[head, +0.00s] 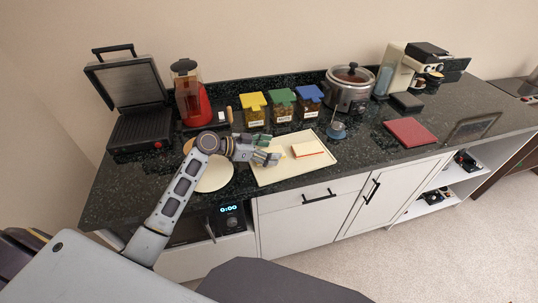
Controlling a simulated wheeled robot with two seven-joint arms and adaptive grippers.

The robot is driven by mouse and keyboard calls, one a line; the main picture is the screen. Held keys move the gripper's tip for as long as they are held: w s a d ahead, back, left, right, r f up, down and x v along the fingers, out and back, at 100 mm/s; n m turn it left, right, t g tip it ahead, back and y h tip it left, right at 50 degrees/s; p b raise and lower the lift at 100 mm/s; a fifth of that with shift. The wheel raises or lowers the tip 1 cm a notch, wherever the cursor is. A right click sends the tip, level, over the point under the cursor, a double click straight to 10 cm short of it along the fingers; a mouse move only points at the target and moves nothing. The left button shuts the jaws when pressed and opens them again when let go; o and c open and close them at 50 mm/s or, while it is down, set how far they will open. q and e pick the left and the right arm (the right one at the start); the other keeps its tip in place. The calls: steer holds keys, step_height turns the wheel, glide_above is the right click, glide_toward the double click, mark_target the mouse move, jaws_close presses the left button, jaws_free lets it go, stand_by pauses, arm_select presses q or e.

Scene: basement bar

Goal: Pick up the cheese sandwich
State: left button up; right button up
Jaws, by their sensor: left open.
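The cheese sandwich (308,149) looks like a small pale slab with an orange-brown line along its front edge. It lies on the right part of a cream board (318,163) on the dark counter. My left gripper (270,150) is open, over the left part of the board, just left of the sandwich and apart from it. Its fingers point right, toward the sandwich, and nothing shows held between them. The gripper hides part of the board. My right gripper is not in view.
A round pale plate (215,178) lies under my left forearm. Behind the board stand yellow-, green- and blue-lidded containers (283,104) and a small blue-grey item (336,129). An open grill (137,110), red blender (191,95) and slow cooker (349,88) stand behind. A red mat (410,132) lies right.

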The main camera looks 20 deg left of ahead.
mark_target(278, 150)
arm_select(q)
steer(key=shift+x, duration=0.95)
steer(key=shift+w+d+f, duration=0.15)
steer(key=shift+w, duration=0.2)
steer(key=shift+w+d+f+p, duration=0.15)
steer(key=shift+d+f+p, duration=0.05)
steer(key=shift+d+p, duration=0.1)
steer(key=shift+c, duration=0.5)
steer(key=c, duration=1)
steer(key=shift+c, duration=0.2)
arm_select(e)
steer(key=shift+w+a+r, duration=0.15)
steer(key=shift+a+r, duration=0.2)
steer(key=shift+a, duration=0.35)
arm_select(q)
steer(key=shift+f, duration=0.1)
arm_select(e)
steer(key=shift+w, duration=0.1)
